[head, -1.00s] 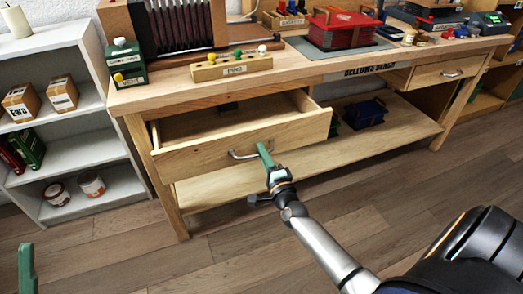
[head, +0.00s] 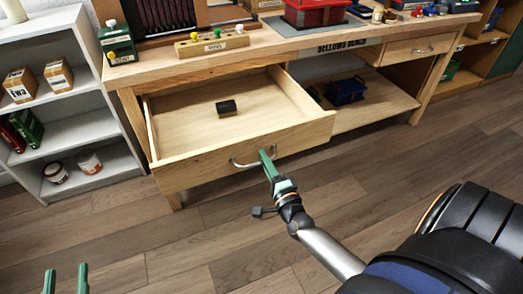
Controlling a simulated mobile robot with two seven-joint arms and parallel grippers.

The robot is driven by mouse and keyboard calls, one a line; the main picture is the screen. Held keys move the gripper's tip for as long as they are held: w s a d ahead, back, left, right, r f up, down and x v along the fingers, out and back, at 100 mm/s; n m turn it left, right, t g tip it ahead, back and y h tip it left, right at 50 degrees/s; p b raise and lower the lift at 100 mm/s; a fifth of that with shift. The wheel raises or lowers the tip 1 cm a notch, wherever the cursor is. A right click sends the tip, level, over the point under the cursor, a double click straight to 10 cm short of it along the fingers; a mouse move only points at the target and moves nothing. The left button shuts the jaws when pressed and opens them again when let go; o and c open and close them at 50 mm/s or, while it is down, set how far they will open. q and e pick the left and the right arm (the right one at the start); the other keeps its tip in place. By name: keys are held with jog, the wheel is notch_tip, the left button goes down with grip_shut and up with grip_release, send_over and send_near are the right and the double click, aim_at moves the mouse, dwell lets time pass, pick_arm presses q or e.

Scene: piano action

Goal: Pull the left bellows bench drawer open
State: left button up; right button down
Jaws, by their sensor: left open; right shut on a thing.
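The left bellows bench drawer (head: 215,164) stands well out from the bench (head: 190,62) in the head view, its inside in sight. A small dark block (head: 226,108) lies in it. The drawer's metal handle (head: 240,164) is on its front panel. My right gripper (head: 265,158), with green fingers, is shut on this handle. My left gripper (head: 65,282) is at the bottom left edge, its two green fingers apart and empty, away from the drawer.
A grey shelf (head: 75,133) with boxes and jars stands at the left. The right drawer (head: 420,48) of the bench is shut. A blue crate (head: 345,91) is on the lower shelf. The wooden floor (head: 200,235) in front is clear.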

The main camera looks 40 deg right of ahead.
pick_arm(q)
jog(key=shift+s+f+g+y, duration=0.15)
jog(key=shift+f+g+y, duration=0.15)
jog(key=shift+f, duration=0.55)
pick_arm(e)
jog(key=shift+s+a, duration=0.2)
jog(key=shift+s, duration=0.3)
pick_arm(q)
jog(key=shift+a, duration=0.1)
pick_arm(e)
jog(key=c, duration=0.9)
grip_release()
pick_arm(q)
notch_tip(320, 180, down, 7)
jog(key=s+n+g+p, duration=0.1)
jog(key=g, duration=0.2)
jog(key=shift+s+r+y, duration=0.15)
jog(key=shift+s+y, duration=0.1)
jog(key=shift+y, duration=0.15)
pick_arm(e)
jog(key=v, duration=1.2)
jog(key=shift+s, duration=0.3)
pick_arm(q)
jog(key=shift+a, duration=0.1)
